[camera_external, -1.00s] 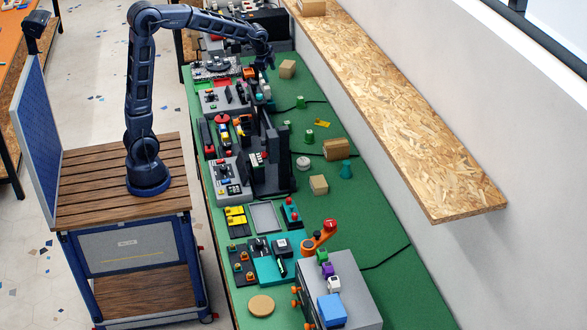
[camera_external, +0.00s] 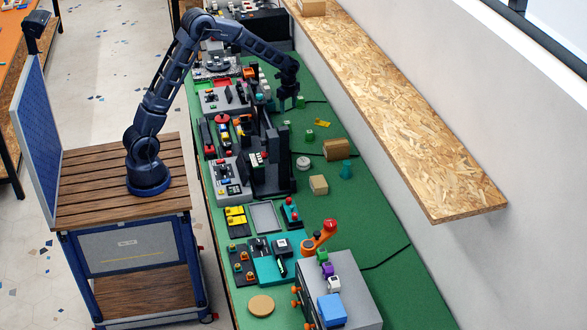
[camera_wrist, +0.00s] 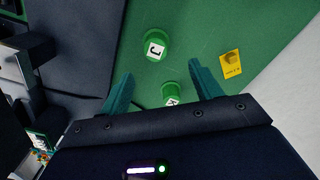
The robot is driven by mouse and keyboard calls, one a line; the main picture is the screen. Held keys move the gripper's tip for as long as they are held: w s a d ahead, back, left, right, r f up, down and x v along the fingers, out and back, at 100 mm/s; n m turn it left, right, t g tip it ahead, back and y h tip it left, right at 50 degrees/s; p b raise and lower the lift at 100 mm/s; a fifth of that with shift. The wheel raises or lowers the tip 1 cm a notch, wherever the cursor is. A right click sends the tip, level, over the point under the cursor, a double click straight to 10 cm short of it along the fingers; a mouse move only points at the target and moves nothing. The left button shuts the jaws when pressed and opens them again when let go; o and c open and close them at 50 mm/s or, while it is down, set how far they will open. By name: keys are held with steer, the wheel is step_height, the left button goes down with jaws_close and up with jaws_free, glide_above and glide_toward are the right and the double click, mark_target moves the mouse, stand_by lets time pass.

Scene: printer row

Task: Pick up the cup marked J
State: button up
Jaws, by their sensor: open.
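The cup marked J (camera_wrist: 155,46) is green with a white label and shows in the wrist view, beyond my fingertips. A second green cup (camera_wrist: 171,95), its label partly hidden, is nearer to me, between my fingers and the wrist edge. In the external view one green cup (camera_external: 309,135) stands mid-bench and another (camera_external: 299,101) is close beside my gripper (camera_external: 288,103); their letters are too small to read there. My gripper's teal fingers (camera_wrist: 160,74) are spread and empty, above the green bench top.
Dark upright stands (camera_external: 270,160) and devices line the bench's left side. A chipboard shelf (camera_external: 400,120) runs along the wall.

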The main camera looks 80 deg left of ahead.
glide_above(287, 122)
steer(key=f, duration=0.4)
steer(key=shift+w+f, duration=0.2)
steer(key=shift+w, duration=0.05)
steer(key=shift+s+d+f, duration=0.1)
steer(key=shift+s+f, duration=0.05)
steer(key=shift+f, duration=1.2)
steer(key=shift+s+f, duration=0.15)
steer(key=shift+f, duration=1.2)
steer(key=c, duration=1)
steer(key=shift+c, duration=0.2)
steer(key=shift+r, duration=0.15)
